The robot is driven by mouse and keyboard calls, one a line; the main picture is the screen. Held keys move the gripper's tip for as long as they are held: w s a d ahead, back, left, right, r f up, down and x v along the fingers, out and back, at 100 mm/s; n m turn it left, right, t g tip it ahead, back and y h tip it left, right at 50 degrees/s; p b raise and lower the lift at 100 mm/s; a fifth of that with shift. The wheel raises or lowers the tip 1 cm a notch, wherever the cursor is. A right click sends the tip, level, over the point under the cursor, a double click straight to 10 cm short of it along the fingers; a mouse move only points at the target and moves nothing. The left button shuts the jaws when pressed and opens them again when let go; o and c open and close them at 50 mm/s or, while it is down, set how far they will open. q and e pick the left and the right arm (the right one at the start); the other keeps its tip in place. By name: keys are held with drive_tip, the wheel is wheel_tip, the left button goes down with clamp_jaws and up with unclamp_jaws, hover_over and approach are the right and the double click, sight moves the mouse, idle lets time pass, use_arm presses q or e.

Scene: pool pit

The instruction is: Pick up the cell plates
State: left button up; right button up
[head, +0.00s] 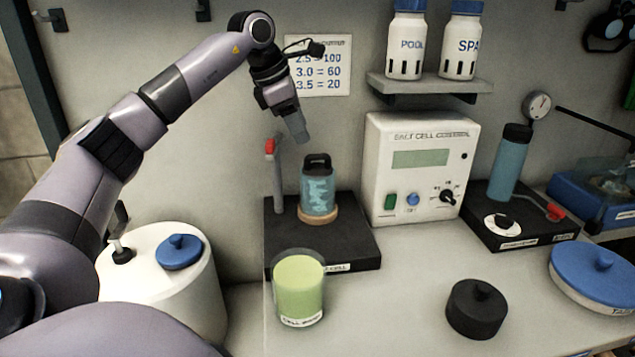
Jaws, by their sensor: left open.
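What look like the cell plates (318,192) are a blue-teal, mottled cylinder with a black handle on top. They stand upright on a tan ring on the black salt cell base (345,245). My left gripper (299,132) hangs above and slightly left of the black handle, fingers pointing down, apart from it. It is open and holds nothing that I can see; the gap between its fingers is hard to make out. My right gripper is not in view.
A red-tipped post (276,175) rises left of the plates. A cup of green liquid (299,288) stands in front. The white control box (417,170) is close on the right. A black lidded pot (476,308) and a white drum (160,285) stand farther off.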

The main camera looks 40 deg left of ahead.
sight(314, 156)
use_arm(q)
drive_tip(key=x, duration=0.2)
drive_tip(key=d+x, duration=0.1)
drive_tip(key=x, duration=0.2)
drive_tip(key=shift+w+f+p, duration=0.2)
drive_tip(key=shift+p, duration=0.15)
drive_tip(key=shift+w+f, duration=0.2)
drive_tip(key=shift+f, duration=0.3)
drive_tip(key=shift+r, duration=0.1)
clamp_jaws()
